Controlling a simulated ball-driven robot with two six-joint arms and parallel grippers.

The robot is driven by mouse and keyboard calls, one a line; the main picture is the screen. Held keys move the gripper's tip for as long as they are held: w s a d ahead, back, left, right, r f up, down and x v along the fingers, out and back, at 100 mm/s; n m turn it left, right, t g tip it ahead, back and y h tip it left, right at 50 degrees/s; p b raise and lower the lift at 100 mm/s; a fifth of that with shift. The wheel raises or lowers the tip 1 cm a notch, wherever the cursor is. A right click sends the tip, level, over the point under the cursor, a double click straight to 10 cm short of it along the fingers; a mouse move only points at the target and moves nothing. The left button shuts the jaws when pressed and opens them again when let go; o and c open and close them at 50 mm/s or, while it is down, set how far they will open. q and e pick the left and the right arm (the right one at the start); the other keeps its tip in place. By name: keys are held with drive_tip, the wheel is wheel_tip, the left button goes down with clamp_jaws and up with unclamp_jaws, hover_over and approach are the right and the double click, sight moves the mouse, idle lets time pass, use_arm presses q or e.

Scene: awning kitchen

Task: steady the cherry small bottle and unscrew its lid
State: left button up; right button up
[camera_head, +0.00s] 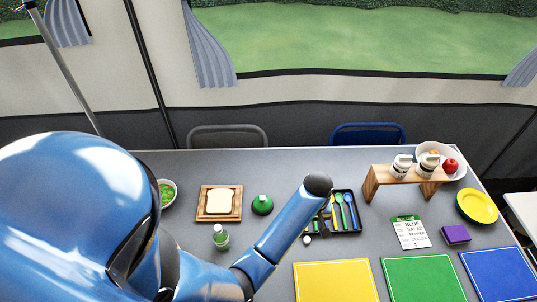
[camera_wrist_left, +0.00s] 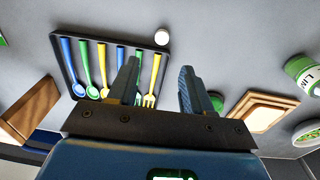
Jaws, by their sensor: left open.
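I see no bottle that I can make out as the cherry one. In the left wrist view the same bottle (camera_wrist_left: 304,74) shows at the right edge, with a label that seems to begin "LIM". My left gripper (camera_wrist_left: 160,66) is open and empty, its fingers apart above the table beside the cutlery tray. In the head view its arm hides most of it. My right gripper is in neither view.
The black cutlery tray (camera_head: 357,227) lies near my left gripper, with a small white round thing (camera_head: 307,240) beside it. A bread board (camera_head: 238,213), green round thing (camera_head: 262,205) and salad bowl (camera_head: 167,193) are left. A wooden stand (camera_head: 371,186) holds two small jars (camera_head: 401,166).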

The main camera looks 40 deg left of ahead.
use_arm(q)
drive_tip(key=s+f+t, duration=0.1)
drive_tip(key=s+a+f+m+t, duration=0.1)
drive_tip(key=f, duration=0.1)
drive_tip(key=s+f+t, duration=0.1)
drive_tip(key=shift+a+f+m+t, duration=0.15)
drive_tip(key=shift+f+m+t, duration=0.15)
drive_tip(key=s+a+r+m+t, duration=0.3)
drive_tip(key=s+r+m+t, duration=0.2)
drive_tip(key=s+r+t, duration=0.8)
drive_tip(key=s+r, duration=0.5)
drive_tip(key=r, duration=0.1)
drive_tip(key=shift+s+r+m+t, duration=0.3)
drive_tip(key=shift+s+m, duration=0.1)
